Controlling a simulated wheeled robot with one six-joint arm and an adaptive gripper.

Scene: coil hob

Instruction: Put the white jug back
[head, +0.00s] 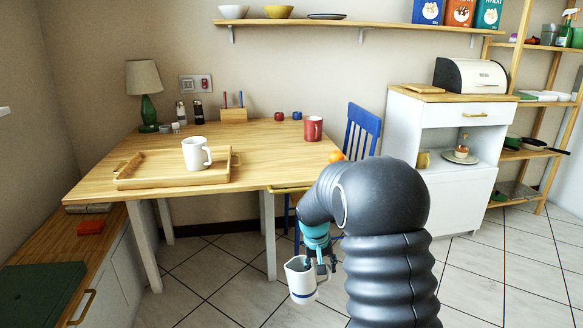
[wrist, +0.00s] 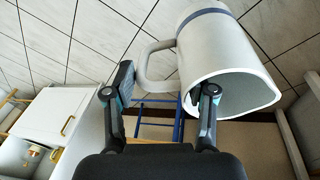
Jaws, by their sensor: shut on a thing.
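The white jug (head: 301,281) has a dark blue band and hangs tilted over the floor tiles, in front of the wooden table. My gripper (head: 320,264) is shut on it. In the wrist view the jug (wrist: 222,55) shows its open mouth toward me and its handle toward the left. There my gripper (wrist: 165,90) has one finger beyond the handle and the other at the rim by the mouth. The exact contact is partly hidden by the fingers.
The wooden table (head: 262,147) carries a wooden tray (head: 135,183) with a white mug (head: 195,154), a red mug (head: 313,128), an orange (head: 336,156) and a green lamp (head: 146,95). A blue chair (head: 362,130) stands behind. A white cabinet (head: 455,215) is at the right.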

